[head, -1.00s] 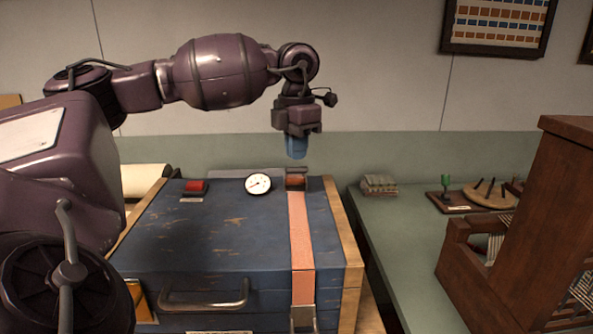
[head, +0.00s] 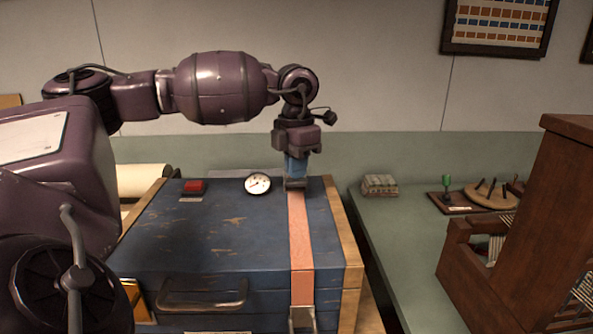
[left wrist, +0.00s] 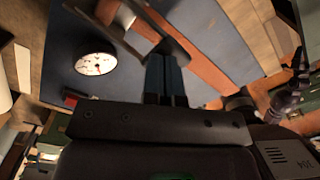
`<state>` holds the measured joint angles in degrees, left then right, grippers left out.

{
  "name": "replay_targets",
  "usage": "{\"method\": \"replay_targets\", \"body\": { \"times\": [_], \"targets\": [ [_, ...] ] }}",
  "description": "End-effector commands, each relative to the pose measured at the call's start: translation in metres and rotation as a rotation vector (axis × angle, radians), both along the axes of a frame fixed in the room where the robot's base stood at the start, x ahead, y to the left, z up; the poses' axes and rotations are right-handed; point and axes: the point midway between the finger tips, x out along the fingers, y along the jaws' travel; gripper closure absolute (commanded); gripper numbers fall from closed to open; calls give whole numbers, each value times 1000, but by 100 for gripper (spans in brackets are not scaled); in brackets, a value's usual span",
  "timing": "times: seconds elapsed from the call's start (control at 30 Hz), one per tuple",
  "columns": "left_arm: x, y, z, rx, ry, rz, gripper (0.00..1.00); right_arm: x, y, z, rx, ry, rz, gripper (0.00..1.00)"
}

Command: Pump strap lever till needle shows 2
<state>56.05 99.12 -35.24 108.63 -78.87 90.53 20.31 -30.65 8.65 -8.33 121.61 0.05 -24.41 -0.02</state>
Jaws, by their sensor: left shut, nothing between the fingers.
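The orange strap (head: 301,240) runs over the worn blue case (head: 220,232). Its dark metal ratchet lever (head: 295,185) is at the strap's far end and shows as a grey frame (left wrist: 168,36) in the left wrist view. The round white gauge (head: 257,184) lies left of the lever and also shows in the left wrist view (left wrist: 96,64). It has a dark needle, but its number is too small to read. My left gripper (head: 296,176) points down with blue fingers shut and empty, at the lever; contact is unclear. My right gripper is out of view.
A red block (head: 193,187) sits on the case left of the gauge. A handle (head: 203,297) is on its front. Wooden side rails (head: 345,235) flank the case. A dark wooden loom-like frame (head: 520,220) stands on the green table at right.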

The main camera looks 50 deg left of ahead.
Motion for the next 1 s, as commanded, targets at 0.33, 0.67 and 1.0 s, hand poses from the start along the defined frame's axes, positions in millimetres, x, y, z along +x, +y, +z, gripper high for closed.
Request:
{"method": "replay_targets", "body": {
  "times": [0.33,0.67,1.0],
  "targets": [
    [-2,-2,-15,-1,3,-1,100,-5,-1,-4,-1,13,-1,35],
    [-1,-2,-5,-1,-3,-1,100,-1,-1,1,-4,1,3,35],
    [-2,-2,29,-2,-4,-1,100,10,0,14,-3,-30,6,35]
  ]
}}
